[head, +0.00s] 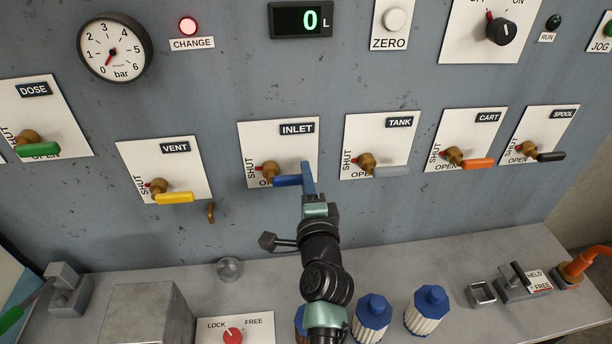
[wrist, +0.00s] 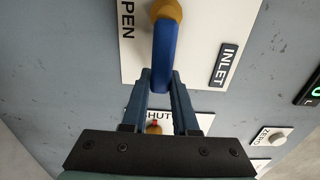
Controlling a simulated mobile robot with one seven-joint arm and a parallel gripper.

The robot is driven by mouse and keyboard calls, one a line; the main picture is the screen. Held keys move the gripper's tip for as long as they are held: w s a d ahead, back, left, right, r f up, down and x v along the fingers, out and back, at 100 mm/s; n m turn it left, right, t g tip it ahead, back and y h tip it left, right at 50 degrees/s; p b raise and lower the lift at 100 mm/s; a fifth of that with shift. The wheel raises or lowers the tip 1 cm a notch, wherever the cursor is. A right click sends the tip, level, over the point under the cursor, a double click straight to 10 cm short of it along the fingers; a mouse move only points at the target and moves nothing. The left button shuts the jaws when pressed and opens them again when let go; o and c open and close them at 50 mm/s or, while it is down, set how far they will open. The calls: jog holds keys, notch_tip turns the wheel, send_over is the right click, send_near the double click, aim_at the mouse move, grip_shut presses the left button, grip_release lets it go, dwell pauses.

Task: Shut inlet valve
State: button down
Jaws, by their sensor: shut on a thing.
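The inlet valve is on a white plate labelled INLET (head: 297,129), with SHUT printed up its left side and OPEN along the bottom. Its blue handle (head: 287,181) points right from a brass body (head: 267,170), lying along the OPEN word. My gripper (head: 308,172) is at the free end of the handle. In the wrist view the two fingers of my gripper (wrist: 162,80) are closed on the end of the blue handle (wrist: 165,50). In the head view my gripper partly hides the plate's lower right corner.
The vent valve's yellow handle (head: 175,198) is to the left and the tank valve's grey handle (head: 390,171) close on the right. Blue-capped bottles (head: 427,308) and a grey block (head: 147,312) stand on the bench below. The pressure gauge (head: 115,47) reads near zero.

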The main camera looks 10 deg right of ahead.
jog(key=shift+f, duration=0.15)
jog(key=c, duration=0.7)
grip_release()
jog(key=s, duration=1.3)
